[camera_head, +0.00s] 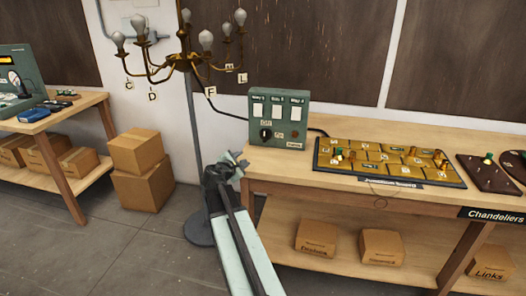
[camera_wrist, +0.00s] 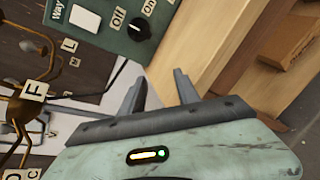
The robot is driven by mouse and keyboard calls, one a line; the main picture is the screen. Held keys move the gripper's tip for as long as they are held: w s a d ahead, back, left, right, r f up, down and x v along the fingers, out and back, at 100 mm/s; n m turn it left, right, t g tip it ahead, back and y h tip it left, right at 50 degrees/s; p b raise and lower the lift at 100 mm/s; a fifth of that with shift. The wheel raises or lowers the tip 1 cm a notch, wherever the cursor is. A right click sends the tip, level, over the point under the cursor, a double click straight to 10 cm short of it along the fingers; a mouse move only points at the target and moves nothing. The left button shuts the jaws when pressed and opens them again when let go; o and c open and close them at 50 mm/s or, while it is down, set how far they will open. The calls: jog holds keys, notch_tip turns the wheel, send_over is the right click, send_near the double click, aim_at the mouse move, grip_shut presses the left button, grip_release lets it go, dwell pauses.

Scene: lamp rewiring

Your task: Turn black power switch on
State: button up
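The black power switch (camera_head: 265,133) is a round knob low on the front of a green control box (camera_head: 293,141), which stands on the bench's left end. Off and On labels sit beside the knob. In the wrist view the knob (camera_wrist: 139,29) is at the top, ahead of the fingers, with the box tilted. The exact knob setting is hard to tell. My gripper (camera_head: 238,163) is below and left of the box, near the bench's left corner. In the wrist view its two fingers (camera_wrist: 158,84) are apart with nothing between them, and do not touch the knob.
A chandelier (camera_head: 188,61) with several bulbs hangs on a stand left of the box. A yellow panel board (camera_head: 390,177) lies right of it on the wooden bench (camera_head: 290,166). Cardboard boxes (camera_head: 143,186) stand on the floor at left. Open floor lies in front.

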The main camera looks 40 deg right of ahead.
aim_at(265, 134)
jog(key=d+n+t, duration=0.1)
jog(key=d+n, duration=0.2)
jog(key=d+r+n+t+h+b, duration=0.1)
jog(key=d+n, duration=0.2)
jog(key=d, duration=0.1)
jog(key=d+r+n+t+h+b, duration=0.1)
jog(key=d+n, duration=0.2)
jog(key=n, duration=0.1)
jog(key=shift+w+d+r, duration=0.2)
jog(key=shift+d+r, duration=0.05)
jog(key=shift+d, duration=0.05)
jog(key=shift+d+r+n+t, duration=0.1)
jog(key=shift+r+n+t, duration=0.2)
jog(key=x, duration=0.7)
jog(key=shift+w+d, duration=0.25)
jog(key=shift+d, duration=0.05)
jog(key=shift+s, duration=0.1)
grip_shut()
